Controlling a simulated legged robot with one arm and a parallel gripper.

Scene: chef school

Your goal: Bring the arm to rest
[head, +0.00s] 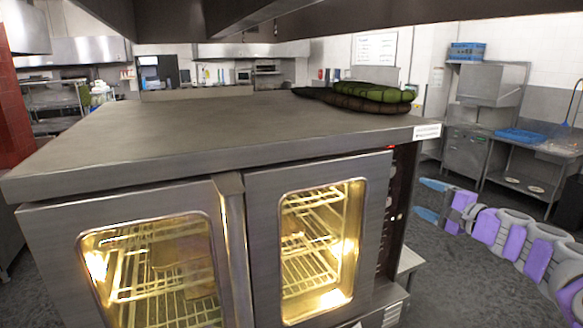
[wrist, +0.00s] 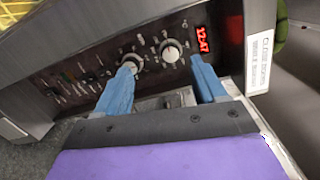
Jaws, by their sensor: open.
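My arm (head: 510,240), with purple and grey links, reaches in from the right edge of the head view. My gripper (head: 428,200) is at its left end, just right of the oven's control side. In the wrist view the two blue fingers of my gripper (wrist: 162,62) are spread apart, with nothing held between them. They point toward a dark control panel (wrist: 100,70) with knobs and a red display. I cannot tell how close the fingertips are to the panel.
A steel oven (head: 200,130) with two lit glass doors, both shut, fills the middle. Green and brown padded cloths (head: 370,97) lie on its top. A steel sink counter (head: 520,150) stands at the right. Grey floor is clear below my arm.

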